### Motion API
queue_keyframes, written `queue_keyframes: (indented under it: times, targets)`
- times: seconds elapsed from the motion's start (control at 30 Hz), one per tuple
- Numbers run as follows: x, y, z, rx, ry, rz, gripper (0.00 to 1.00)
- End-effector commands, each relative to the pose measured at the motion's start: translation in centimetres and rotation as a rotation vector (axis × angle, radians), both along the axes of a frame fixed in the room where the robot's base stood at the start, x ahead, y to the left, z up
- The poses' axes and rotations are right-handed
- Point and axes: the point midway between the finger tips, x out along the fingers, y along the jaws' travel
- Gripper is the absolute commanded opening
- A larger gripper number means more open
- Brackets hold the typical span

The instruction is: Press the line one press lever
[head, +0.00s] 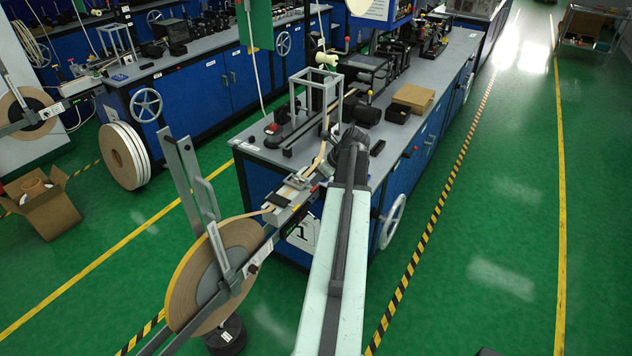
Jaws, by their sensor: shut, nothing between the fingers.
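My arm reaches from the bottom centre to the near end of the middle workbench (250,150). My gripper (353,138) is at the dark far end of the arm, above the bench top, and looks shut with nothing held. Its fingertips are small and hard to make out. I cannot pick out the press lever for certain. A grey upright frame (301,95) stands on the bench left of my gripper. A small red-topped part (272,129) is at the bench's left edge. A pale tape runs over a guide unit (296,194) at the bench's near end.
A large tape reel (218,270) on a stand is left of my arm. A cardboard box (413,98) and black bins (396,110) sit on the bench. A white handwheel (392,222) sticks out at its right side. A second blue bench is at left. Green floor is clear at right.

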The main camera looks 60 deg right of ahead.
Motion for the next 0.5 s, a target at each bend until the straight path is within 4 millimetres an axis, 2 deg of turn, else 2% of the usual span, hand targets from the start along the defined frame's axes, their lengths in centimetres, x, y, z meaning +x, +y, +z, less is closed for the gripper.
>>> queue_keyframes:
  times: [0.17, 0.5]
  targets:
    - [-0.4, 0.0, 1.0, 0.001, 0.000, -0.001, 0.00]
    - [-3.5, 0.1, 6.2, 0.001, 0.000, -0.001, 0.00]
